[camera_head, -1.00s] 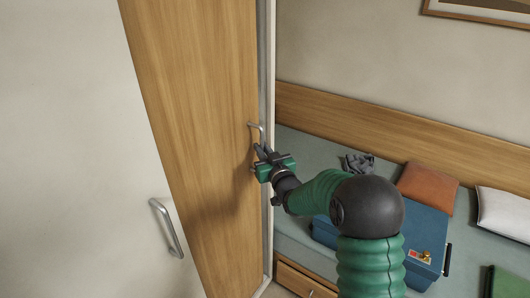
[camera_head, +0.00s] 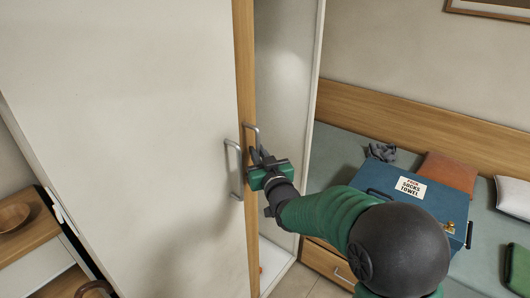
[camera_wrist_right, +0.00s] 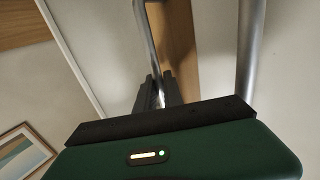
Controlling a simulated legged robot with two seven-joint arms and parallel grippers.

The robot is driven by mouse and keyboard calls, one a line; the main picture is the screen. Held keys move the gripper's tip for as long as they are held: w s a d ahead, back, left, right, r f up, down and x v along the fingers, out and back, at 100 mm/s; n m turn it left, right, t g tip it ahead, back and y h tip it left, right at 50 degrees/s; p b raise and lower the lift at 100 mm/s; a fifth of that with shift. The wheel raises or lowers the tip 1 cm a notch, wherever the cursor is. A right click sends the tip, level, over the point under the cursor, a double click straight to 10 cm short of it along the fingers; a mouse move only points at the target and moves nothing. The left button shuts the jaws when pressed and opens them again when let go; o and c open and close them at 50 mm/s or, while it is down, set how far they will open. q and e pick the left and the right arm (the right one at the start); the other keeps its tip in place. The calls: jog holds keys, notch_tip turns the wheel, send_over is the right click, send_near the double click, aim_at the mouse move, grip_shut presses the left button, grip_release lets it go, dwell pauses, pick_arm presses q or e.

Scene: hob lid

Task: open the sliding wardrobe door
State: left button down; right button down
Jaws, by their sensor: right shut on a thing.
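The wood-faced sliding door (camera_head: 244,60) shows only as a narrow strip beside the white door (camera_head: 130,120), which covers the rest of it. To its right the wardrobe stands open, with a pale inner wall (camera_head: 288,110) in sight. My right gripper (camera_head: 257,158) is shut on the wood door's metal handle (camera_head: 250,132). In the right wrist view the dark fingers (camera_wrist_right: 155,92) close around that handle's bar (camera_wrist_right: 148,40). The white door's own handle (camera_head: 235,170) is just left of my gripper; it also shows in the wrist view (camera_wrist_right: 249,50). My left gripper is out of view.
A bed (camera_head: 345,145) on the right holds a blue case (camera_head: 400,210), an orange cushion (camera_head: 450,170) and a white pillow (camera_head: 512,197). A drawer (camera_head: 328,262) is below. At left is a shelf unit with a wooden bowl (camera_head: 12,217).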

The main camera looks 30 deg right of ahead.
jog(key=shift+s+a+r, duration=0.15)
jog(key=shift+a, duration=0.3)
jog(key=shift+s+a+r, duration=0.1)
jog(key=shift+s+a, duration=0.05)
jog(key=shift+a, duration=0.3)
jog(key=shift+w+d+f, duration=0.15)
jog(key=shift+w+d, duration=0.05)
jog(key=shift+d, duration=0.45)
jog(key=c, duration=1.6)
grip_release()
jog(key=shift+d+f, duration=0.1)
jog(key=shift+d, duration=0.1)
jog(key=shift+o, duration=0.6)
jog(key=shift+a, duration=0.2)
jog(key=shift+s+a, duration=0.1)
jog(key=shift+a, duration=0.25)
jog(key=s+a, duration=0.2)
jog(key=s, duration=0.9)
jog(key=shift+s+a, duration=0.25)
jog(key=shift+s, duration=0.1)
jog(key=shift+d, duration=0.15)
